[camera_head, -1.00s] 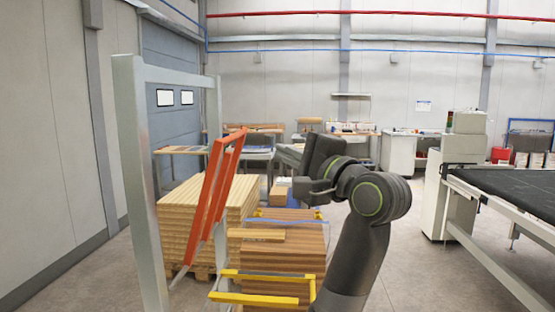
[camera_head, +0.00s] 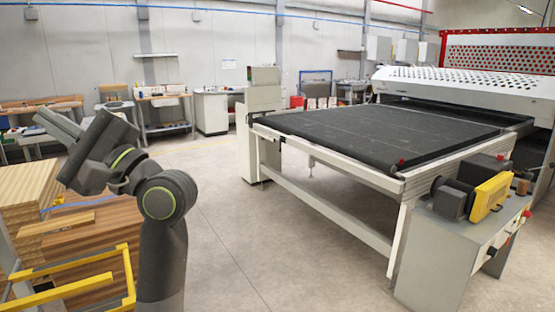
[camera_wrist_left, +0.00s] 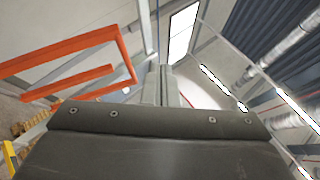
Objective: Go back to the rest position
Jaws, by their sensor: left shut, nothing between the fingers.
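My left gripper (camera_head: 50,122) is raised at the left of the head view, on my dark grey arm. Its fingers point to the upper left, and it holds nothing. In the left wrist view the two fingers (camera_wrist_left: 165,85) are together, pointing up toward the ceiling with nothing between them. My right gripper is in neither view.
Stacked wooden boards (camera_head: 85,240) and a yellow frame (camera_head: 70,287) lie below and beside my left arm. An orange frame (camera_wrist_left: 75,68) is near in the left wrist view. A black conveyor (camera_head: 390,135) and a grey control box (camera_head: 440,255) stand right. The floor between is clear.

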